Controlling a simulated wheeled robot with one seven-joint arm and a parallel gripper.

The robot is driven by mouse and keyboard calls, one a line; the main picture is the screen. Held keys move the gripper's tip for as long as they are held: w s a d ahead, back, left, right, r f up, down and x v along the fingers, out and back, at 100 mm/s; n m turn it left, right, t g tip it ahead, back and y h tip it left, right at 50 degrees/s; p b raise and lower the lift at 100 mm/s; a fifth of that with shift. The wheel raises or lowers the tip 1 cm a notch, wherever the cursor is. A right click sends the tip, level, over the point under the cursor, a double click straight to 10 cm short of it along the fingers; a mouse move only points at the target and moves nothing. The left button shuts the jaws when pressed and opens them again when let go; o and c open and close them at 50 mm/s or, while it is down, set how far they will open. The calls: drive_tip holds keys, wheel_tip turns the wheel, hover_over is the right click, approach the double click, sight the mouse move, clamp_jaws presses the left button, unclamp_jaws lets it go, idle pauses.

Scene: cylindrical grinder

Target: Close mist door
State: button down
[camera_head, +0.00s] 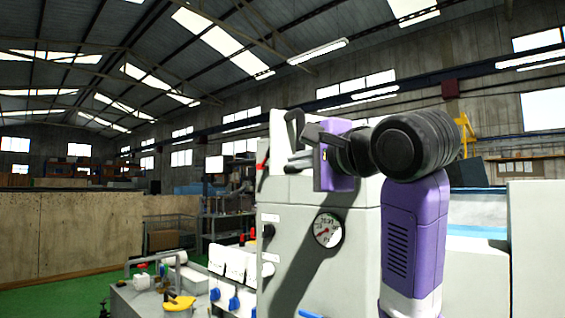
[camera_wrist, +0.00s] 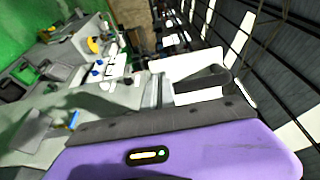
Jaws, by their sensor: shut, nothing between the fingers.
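The mist door looks to be the pale upright panel (camera_head: 277,138) with a black bar handle (camera_head: 294,126), standing raised on top of the grey machine. In the wrist view the white panel (camera_wrist: 192,62) and its black handle (camera_wrist: 203,82) show just beyond my gripper's purple housing. My gripper (camera_head: 306,146) is shut and empty, beside the panel and handle at the machine's top. I cannot tell whether it touches them. My gripper hides part of the panel's right side.
The grey machine cabinet (camera_head: 290,225) carries a round gauge (camera_head: 327,230). A cluttered work surface (camera_head: 135,297) with a yellow item (camera_head: 180,303) is at lower left. A wooden partition (camera_head: 60,232) and green floor lie farther left. Open space lies above the machine.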

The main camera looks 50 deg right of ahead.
sight(275, 165)
drive_tip(key=p+x, duration=0.1)
drive_tip(key=x, duration=0.5)
drive_tip(key=shift+w, duration=0.15)
drive_tip(key=shift+w, duration=0.15)
